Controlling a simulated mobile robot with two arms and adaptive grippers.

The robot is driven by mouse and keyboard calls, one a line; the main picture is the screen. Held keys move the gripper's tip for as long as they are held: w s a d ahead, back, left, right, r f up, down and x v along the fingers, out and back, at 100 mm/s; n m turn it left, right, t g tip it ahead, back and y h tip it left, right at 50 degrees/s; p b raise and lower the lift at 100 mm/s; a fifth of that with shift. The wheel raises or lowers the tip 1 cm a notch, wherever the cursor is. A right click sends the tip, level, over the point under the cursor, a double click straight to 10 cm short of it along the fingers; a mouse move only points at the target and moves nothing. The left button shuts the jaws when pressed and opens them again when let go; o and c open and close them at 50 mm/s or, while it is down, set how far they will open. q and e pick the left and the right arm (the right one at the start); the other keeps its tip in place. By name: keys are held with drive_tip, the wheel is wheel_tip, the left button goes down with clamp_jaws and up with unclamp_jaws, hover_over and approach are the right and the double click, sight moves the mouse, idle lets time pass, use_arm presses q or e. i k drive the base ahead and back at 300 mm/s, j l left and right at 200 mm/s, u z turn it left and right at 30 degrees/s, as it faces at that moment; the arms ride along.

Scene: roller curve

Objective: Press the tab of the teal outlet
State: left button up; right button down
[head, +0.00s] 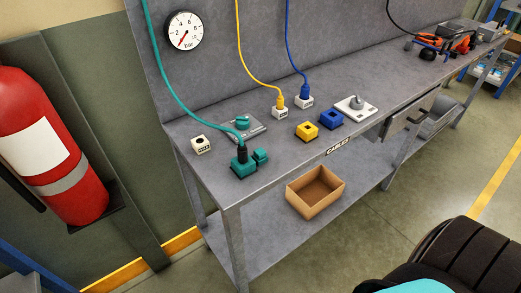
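The teal outlet (241,168) sits near the front left corner of the grey workbench (300,150) in the head view. A dark plug stands upright in it, and a teal cable (178,92) runs from the plug up along the back panel. The small teal tab (261,156) sticks out at the outlet's right side. I cannot tell whether it is pressed. Neither gripper is in view.
A white labelled block (201,145), a grey plate with a teal knob (239,129), a yellow socket (307,131), a blue socket (332,119) and a lever plate (356,109) stand nearby. A cardboard box (316,197) lies on the lower shelf. A fire extinguisher (45,150) hangs left.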

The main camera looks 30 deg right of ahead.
sight(259, 153)
drive_tip(key=i+j, duration=0.15)
drive_tip(key=j, duration=0.15)
drive_tip(key=i+j, duration=0.15)
drive_tip(key=j, duration=0.15)
drive_tip(key=i+j, duration=0.15)
drive_tip(key=j+z, duration=0.1)
drive_tip(key=z, duration=1.55)
